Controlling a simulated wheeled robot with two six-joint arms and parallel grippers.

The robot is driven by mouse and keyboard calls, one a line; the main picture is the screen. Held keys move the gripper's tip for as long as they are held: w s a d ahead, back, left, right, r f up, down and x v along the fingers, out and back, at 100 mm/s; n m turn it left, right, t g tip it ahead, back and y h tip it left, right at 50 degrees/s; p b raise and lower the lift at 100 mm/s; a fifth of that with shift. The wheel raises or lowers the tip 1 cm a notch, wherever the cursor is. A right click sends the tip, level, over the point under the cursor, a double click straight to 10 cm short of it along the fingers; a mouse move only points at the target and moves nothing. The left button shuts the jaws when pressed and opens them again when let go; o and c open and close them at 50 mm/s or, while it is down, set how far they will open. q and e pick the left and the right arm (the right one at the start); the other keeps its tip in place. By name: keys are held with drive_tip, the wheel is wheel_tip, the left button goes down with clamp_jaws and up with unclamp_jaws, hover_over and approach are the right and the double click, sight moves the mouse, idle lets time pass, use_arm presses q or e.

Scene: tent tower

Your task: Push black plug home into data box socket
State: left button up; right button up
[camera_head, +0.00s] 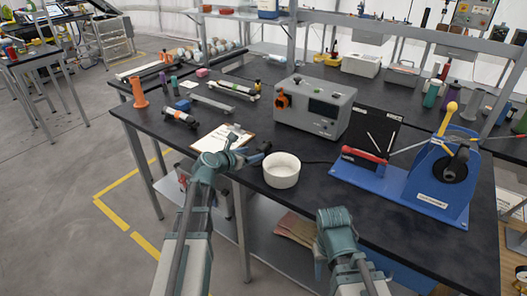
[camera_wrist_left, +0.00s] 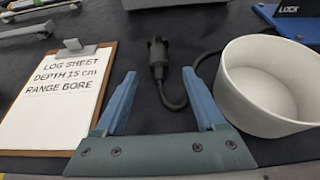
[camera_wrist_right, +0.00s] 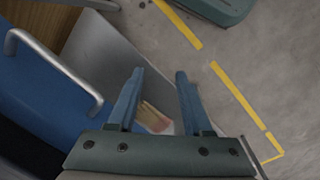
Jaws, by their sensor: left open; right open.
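The black plug (camera_wrist_left: 157,56) lies on the dark table in the left wrist view, ahead of and between my left fingertips, with its cable curving back to the right. My left gripper (camera_wrist_left: 159,78) is open and empty, and its fingers do not touch the plug. The grey data box (camera_head: 315,107), with an orange knob and dark display, stands behind the plug in the head view; I cannot make out its socket. My right gripper (camera_wrist_right: 158,75) is open and empty, out in front of the table edge, pointing down towards the lower shelf and floor.
A white bowl (camera_head: 281,170) stands just right of the plug. A clipboard (camera_head: 222,138) with a log sheet lies to its left. A blue stand (camera_head: 415,185) with a reel fills the table's right side. Small tools lie further left.

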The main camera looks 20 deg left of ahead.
sight(258, 151)
use_arm(q)
drive_tip(key=b+x, duration=0.2)
drive_tip(key=x, duration=0.3)
drive_tip(key=shift+w+a+f, duration=0.1)
drive_tip(key=shift+w, duration=0.1)
drive_tip(key=shift+s, duration=0.1)
clamp_jaws()
